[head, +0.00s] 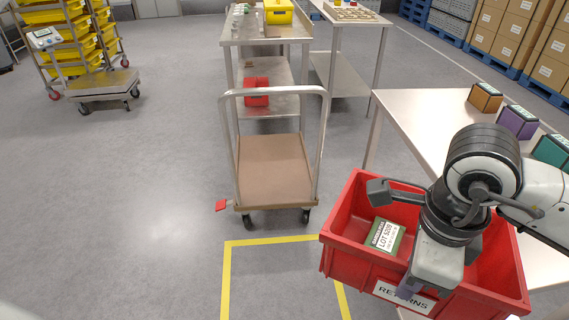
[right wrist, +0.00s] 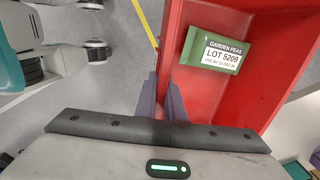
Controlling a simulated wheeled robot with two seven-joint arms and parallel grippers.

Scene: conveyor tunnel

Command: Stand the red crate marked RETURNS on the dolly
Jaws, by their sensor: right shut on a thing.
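The red crate (head: 345,262) marked RETURNS is at the lower right of the head view, with its white label on the near wall. What bears the crate's weight from below is hidden. The dolly (head: 272,168), with a brown deck and a grey tube handle, stands empty ahead, left of the crate. My left gripper is not in view.
A yellow floor outline (head: 270,241) lies before the dolly. A steel table (head: 425,110) with coloured boxes stands right. A steel bench (head: 262,42) with a red object (head: 257,92) on its lower shelf stands behind the dolly.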

